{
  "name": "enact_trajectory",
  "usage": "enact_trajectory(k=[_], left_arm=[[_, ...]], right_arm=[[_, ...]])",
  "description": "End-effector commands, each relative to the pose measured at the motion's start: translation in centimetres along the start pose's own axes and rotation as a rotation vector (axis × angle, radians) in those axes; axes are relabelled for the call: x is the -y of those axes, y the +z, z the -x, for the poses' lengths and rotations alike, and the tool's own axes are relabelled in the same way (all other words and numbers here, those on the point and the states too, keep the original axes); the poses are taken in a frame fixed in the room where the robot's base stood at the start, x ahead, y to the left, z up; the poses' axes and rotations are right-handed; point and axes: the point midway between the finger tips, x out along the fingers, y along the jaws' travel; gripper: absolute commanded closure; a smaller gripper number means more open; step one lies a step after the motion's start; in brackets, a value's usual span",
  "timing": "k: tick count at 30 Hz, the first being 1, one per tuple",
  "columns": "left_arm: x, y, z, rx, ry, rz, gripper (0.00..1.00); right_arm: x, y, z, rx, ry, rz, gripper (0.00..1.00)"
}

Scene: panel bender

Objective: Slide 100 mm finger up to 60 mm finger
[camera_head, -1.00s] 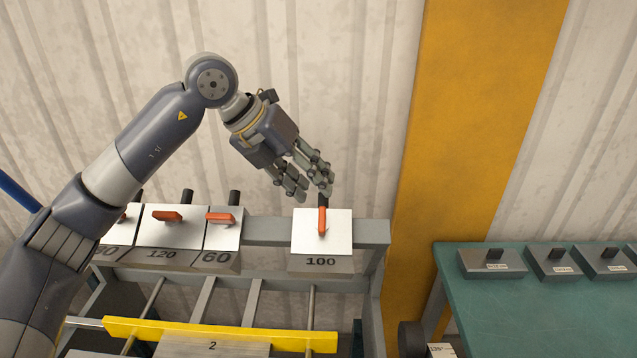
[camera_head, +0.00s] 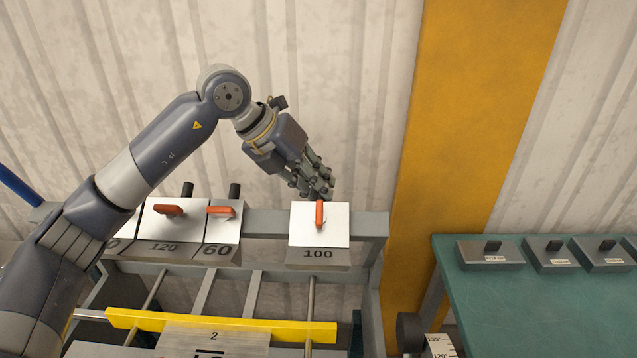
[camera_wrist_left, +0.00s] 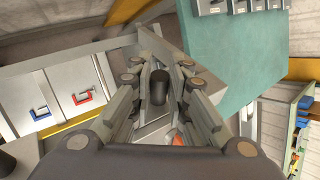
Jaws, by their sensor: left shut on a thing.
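The 100 mm finger (camera_head: 319,226) is a pale metal block marked 100 on the grey rail, with an orange lever standing upright on its front. The 60 mm finger (camera_head: 222,231) is to its left, its orange lever lying sideways, with a clear gap of bare rail between them. My left gripper (camera_head: 317,190) is at the top of the 100 mm finger, shut on its black knob, which shows between the fingers in the left wrist view (camera_wrist_left: 159,88). My right gripper is not in view.
The 120 finger (camera_head: 170,222) sits against the left of the 60 mm finger. A yellow bar (camera_head: 220,327) runs below the rail (camera_head: 265,222). A green table (camera_head: 540,310) with several grey blocks stands at the right, beside a yellow post (camera_head: 460,130).

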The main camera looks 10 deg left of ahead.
Motion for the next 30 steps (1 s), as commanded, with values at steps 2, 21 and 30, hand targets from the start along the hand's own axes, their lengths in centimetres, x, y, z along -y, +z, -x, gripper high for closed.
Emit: enact_trajectory(k=[2, 21, 30], left_arm=[[-1.6, -0.2, 0.6, 0.003, 0.005, 0.005, 1.0], [-6.4, -1.0, 4.2, 0.002, 0.001, 0.001, 1.0], [-6.4, -1.0, 4.2, 0.001, 0.001, 0.001, 0.64]], right_arm=[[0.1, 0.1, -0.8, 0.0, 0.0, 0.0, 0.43], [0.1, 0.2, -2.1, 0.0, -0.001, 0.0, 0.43], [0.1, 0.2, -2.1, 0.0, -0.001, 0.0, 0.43]])
